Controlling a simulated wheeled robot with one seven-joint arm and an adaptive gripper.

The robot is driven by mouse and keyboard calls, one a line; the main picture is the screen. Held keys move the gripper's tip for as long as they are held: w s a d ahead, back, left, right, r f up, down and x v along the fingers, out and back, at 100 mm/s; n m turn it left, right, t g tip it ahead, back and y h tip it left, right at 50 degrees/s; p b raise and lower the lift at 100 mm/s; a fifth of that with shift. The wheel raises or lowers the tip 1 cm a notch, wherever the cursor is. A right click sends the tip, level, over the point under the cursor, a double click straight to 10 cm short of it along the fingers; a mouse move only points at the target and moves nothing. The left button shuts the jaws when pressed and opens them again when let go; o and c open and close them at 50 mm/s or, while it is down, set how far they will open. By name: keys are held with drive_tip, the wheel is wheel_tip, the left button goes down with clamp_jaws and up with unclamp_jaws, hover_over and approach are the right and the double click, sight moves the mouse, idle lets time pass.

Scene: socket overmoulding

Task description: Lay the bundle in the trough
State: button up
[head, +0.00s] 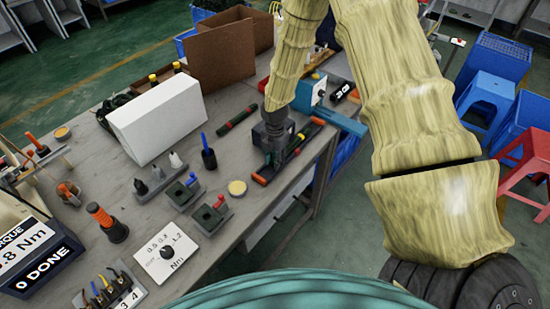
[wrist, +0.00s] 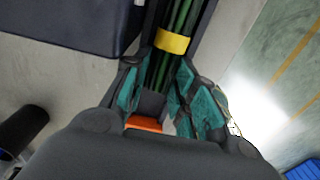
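The bundle (wrist: 183,15) is a set of dark green strands with a yellow band (wrist: 172,41) around it. In the wrist view it runs between dark trough walls. My gripper (wrist: 158,72) has its teal pads close on both sides of the bundle. In the head view my gripper (head: 273,135) is low over the dark trough (head: 297,145), which has red-orange parts along it and lies near the table's right edge. An orange piece (wrist: 143,123) shows between the fingers. The gripper body hides the near part, and whether the bundle touches the trough floor is unclear.
A white box (head: 158,118) and a brown carton (head: 222,58) stand on the table (head: 130,215) to the left and behind. A dark green bar with red ends (head: 237,118) lies left of the trough. A blue device (head: 340,122) is close on the right.

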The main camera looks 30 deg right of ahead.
drive_tip(key=o, duration=0.5)
drive_tip(key=shift+c, duration=0.2)
drive_tip(key=shift+r, duration=0.15)
wheel_tip(320, 180, up, 12)
drive_tip(key=shift+f, duration=0.2)
idle(0.6)
